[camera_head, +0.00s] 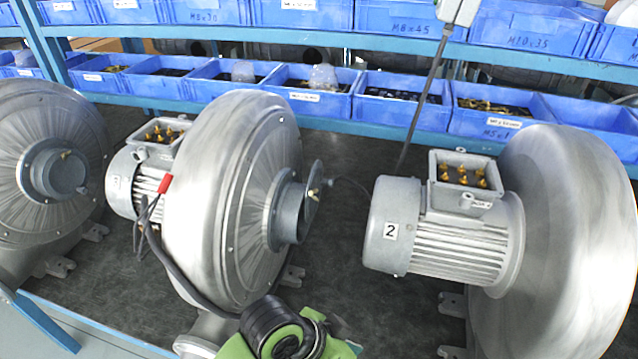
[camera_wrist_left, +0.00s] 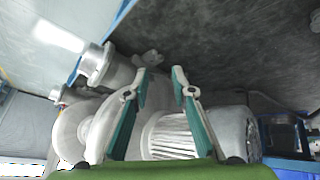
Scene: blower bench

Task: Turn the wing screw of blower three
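Three grey blowers stand on the bench in the head view. The right one (camera_head: 565,230) has a motor labelled 2. The middle one (camera_head: 215,200) and the left one (camera_head: 25,170) have no number I can read, so I cannot tell which is blower three. My left gripper (camera_wrist_left: 160,82) is open and empty in the left wrist view, above a finned motor (camera_wrist_left: 170,138). My right gripper is out of view.
Blue bins (camera_head: 320,95) with small parts line the shelf behind the blowers. A dark cable (camera_head: 425,90) hangs between the middle and right blowers. A cable with a red end (camera_head: 165,184) lies against the middle blower. Dark bench top (camera_head: 340,250) is bare between them.

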